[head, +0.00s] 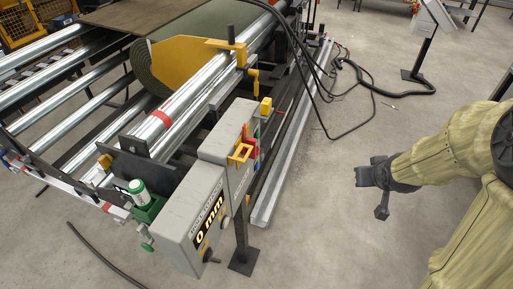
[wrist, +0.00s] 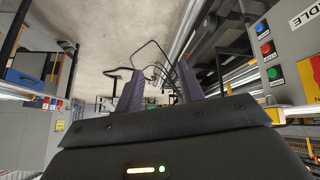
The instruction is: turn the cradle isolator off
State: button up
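A grey control box (head: 232,150) stands on a dark post beside the roller cradle in the head view. A yellow part (head: 240,153) projects from its face, with red and blue parts beside it. In the wrist view a grey box face (wrist: 285,40), lettered "DLE" at its cut-off end, shows blue, red and green buttons at the right. A yellow plate (wrist: 315,72) beside them is cut off by the frame edge. I cannot make out the isolator's handle position. My gripper (head: 370,186) is right of the box, apart from it. In the wrist view its fingers (wrist: 160,88) are apart, with nothing between them.
A grey counter box (head: 195,222) reading "0 mm" adjoins the control box. A green turf roll (head: 180,62) lies on the steel rollers (head: 160,122). Black cables (head: 345,85) trail across the floor behind. Bare floor (head: 310,210) lies between my gripper and the box.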

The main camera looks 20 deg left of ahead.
jog(key=w+a+f+n+t+y+b, duration=0.1)
jog(key=w+a+n+t+y+b, duration=0.15)
jog(key=w+a+n+y, duration=0.6)
jog(key=s+a+f+n+g+y+b, duration=0.1)
jog(key=s+a+n+g+y, duration=0.3)
jog(key=g+y, duration=0.4)
jog(key=shift+a+f+n+y+b, duration=0.35)
jog(key=shift+a+n+y+b, duration=0.3)
jog(key=shift+a, duration=0.6)
jog(key=w+a+p, duration=0.1)
jog(key=a+p, duration=0.1)
jog(key=a, duration=1.5)
jog(key=shift+w+a+p, duration=0.2)
jog(key=shift+p, duration=0.15)
